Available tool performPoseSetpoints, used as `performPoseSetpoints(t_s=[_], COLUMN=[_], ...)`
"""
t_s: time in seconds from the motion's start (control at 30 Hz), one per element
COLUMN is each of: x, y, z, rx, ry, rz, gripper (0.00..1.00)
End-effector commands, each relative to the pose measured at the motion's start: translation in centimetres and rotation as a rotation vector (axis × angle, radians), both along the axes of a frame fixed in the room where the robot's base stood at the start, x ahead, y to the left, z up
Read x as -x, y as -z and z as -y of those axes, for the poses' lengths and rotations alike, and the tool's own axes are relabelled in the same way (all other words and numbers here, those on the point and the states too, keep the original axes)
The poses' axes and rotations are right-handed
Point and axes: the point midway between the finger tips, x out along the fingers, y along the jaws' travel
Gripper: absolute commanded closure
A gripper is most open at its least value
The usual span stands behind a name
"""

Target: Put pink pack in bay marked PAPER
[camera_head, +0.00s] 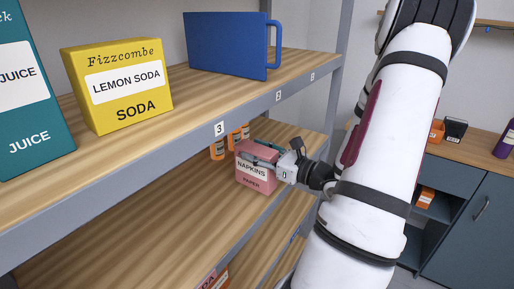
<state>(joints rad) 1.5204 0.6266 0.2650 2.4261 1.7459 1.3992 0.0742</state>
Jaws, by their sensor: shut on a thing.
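The pink pack (254,178), labelled NAPKINS and PAPER, is in the middle of the camera_head view, at the lower shelf level. My gripper (274,157) is shut on its upper part from the right, and its fingers partly cover the pack's top. The pack looks upright. I cannot tell whether its base touches the lower shelf (150,230). No bay sign reading PAPER is visible; the only PAPER wording is on the pack itself.
Orange bottles (217,147) stand behind the pack, partly hidden. The upper shelf (150,140) holds a teal juice box (30,100), a yellow soda box (118,85) and a blue bin (226,45). Its grey numbered edge runs above the pack. The lower shelf's left part is bare.

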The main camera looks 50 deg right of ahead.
Motion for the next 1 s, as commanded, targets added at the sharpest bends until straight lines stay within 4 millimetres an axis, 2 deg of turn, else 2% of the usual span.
performPoseSetpoints(t_s=[0.3,0.5,0.77,0.9,1.0], x=[-4.1,-6.1,-7.2,-7.1,-7.1], y=[0.7,1.0,1.2,3.5,4.5], z=[6.7,9.8,11.6,11.5,11.5], rx=[0.002,0.000,0.001,-0.006,-0.002], ry=[-0.002,-0.002,-0.002,-0.002,-0.002], rz=[0.003,0.003,0.002,0.001,0.002], gripper=[0.96,0.96,0.96,0.96,0.96])
